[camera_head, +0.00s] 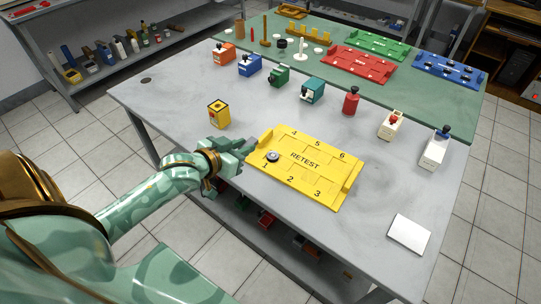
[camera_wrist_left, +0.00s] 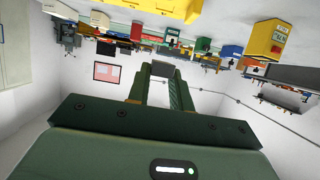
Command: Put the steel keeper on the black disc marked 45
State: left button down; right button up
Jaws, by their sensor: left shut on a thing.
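My left gripper (camera_head: 243,147) is just left of the yellow RETEST tray, above the table's front edge. In the left wrist view my left gripper (camera_wrist_left: 161,78) is shut on a small grey block (camera_wrist_left: 162,69) between its fingertips, which looks like the steel keeper. A dark round disc with a grey top (camera_head: 272,156) sits on the tray near the number 1. A black disc (camera_head: 281,43) lies on the green mat at the back. No 45 is readable on either. My right gripper is not in view.
The yellow tray (camera_head: 318,184) carries the numbers 1 to 6. A yellow box (camera_head: 219,114) stands behind the gripper. A white plate (camera_head: 409,235) lies at the right front.

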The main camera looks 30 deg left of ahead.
pick_arm(q)
jog(key=f+b+x, duration=0.1)
jog(key=b+x, duration=0.1)
jog(key=x, duration=0.5)
jog(key=b, duration=0.3)
send_over(268, 162)
notch_tip(268, 162, down, 4)
jog(key=shift+f, duration=0.25)
notch_tip(268, 162, down, 4)
jog(key=b, duration=0.3)
jog(key=shift+w, duration=0.1)
jog(key=shift+r, duration=0.35)
jog(key=c, duration=1.3)
grip_release()
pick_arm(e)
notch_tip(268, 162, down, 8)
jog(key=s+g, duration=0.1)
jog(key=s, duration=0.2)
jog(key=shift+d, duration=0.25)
pick_arm(q)
jog(key=shift+o, duration=0.2)
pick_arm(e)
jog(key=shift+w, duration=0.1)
